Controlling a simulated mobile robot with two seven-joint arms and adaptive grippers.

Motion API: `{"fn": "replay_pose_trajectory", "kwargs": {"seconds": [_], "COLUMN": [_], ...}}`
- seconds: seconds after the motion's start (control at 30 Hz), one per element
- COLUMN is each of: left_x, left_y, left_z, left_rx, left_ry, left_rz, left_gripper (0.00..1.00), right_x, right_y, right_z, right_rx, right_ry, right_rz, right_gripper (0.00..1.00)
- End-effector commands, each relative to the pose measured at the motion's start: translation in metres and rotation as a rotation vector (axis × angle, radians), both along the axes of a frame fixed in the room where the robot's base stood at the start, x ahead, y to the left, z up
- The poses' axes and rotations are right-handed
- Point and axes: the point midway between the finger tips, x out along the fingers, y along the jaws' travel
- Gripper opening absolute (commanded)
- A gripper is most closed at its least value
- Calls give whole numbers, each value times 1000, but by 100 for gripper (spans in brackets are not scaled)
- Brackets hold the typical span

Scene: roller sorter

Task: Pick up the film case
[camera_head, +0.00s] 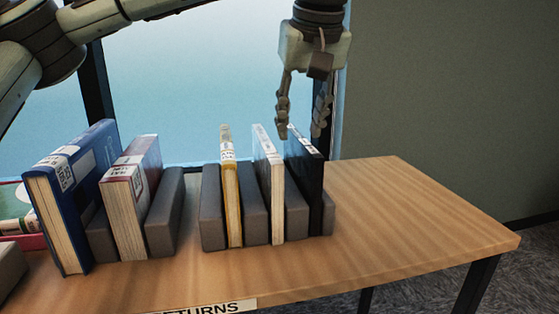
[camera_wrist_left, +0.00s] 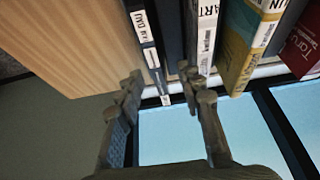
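The film case (camera_head: 307,165) looks like the thin dark upright case with a white label, at the right end of the row on the table. It also shows in the left wrist view (camera_wrist_left: 146,40), label up. My left gripper (camera_head: 300,130) hangs above and around the top far end of this case. Its two fingers are apart, and in the left wrist view (camera_wrist_left: 166,92) the case's end lies between the fingertips. I cannot tell if they touch it. My right gripper is not in view.
Grey dividers (camera_head: 256,210) separate a white book (camera_head: 270,185) and a yellow book (camera_head: 231,190), left of the case. A red-and-white book (camera_head: 128,200) and a blue book (camera_head: 70,200) stand further left. The wooden table (camera_head: 400,215) is clear on the right.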

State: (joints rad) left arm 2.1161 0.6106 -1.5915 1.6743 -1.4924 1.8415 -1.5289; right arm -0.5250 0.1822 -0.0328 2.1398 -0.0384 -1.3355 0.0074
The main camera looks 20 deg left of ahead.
Motion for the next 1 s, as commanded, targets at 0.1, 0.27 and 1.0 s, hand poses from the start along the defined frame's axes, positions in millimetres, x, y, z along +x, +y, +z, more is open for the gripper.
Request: {"fn": "replay_pose_trajectory", "kwargs": {"seconds": [0.1, 0.27, 1.0], "left_x": [3, 10, 28], "left_y": [3, 6, 14], "left_z": [-12, -28, -72], "left_rx": [7, 4, 1], "left_ry": [3, 4, 2], "left_rz": [-5, -4, -2], "left_gripper": [37, 37, 37], "right_x": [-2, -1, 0], "right_y": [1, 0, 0], "right_z": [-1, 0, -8], "right_rx": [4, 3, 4], "right_ry": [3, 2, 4], "right_rz": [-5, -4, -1], "right_gripper": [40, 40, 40]}}
